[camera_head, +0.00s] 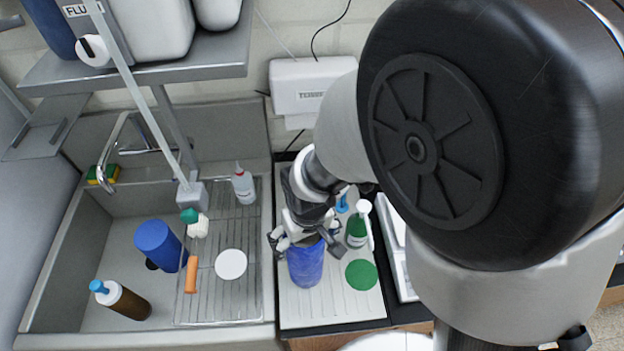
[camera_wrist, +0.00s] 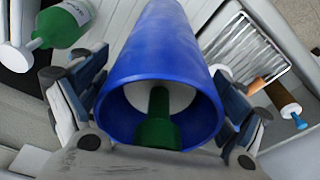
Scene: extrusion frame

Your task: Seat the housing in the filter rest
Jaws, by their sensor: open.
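A blue cylinder, which I take as the housing (camera_head: 306,264), stands on the ribbed pale mat right of the sink. In the wrist view the housing (camera_wrist: 165,55) is a hollow blue tube with its open end facing me; a green stem and a white round part show inside it. My gripper (camera_head: 306,243) is at its upper end, with open fingers on both sides; the wrist view shows my gripper (camera_wrist: 160,108) too. Contact cannot be told. I cannot clearly identify the filter rest; the housing's lower end and what it stands on are partly hidden.
A green disc (camera_head: 361,275) and green bottle (camera_head: 357,228) are right of the housing. A white disc (camera_head: 231,264) lies on the drain rack (camera_head: 215,293). Another blue cylinder (camera_head: 160,244) and a brown bottle (camera_head: 125,300) are in the sink. A shelf (camera_head: 140,72) overhangs the back left.

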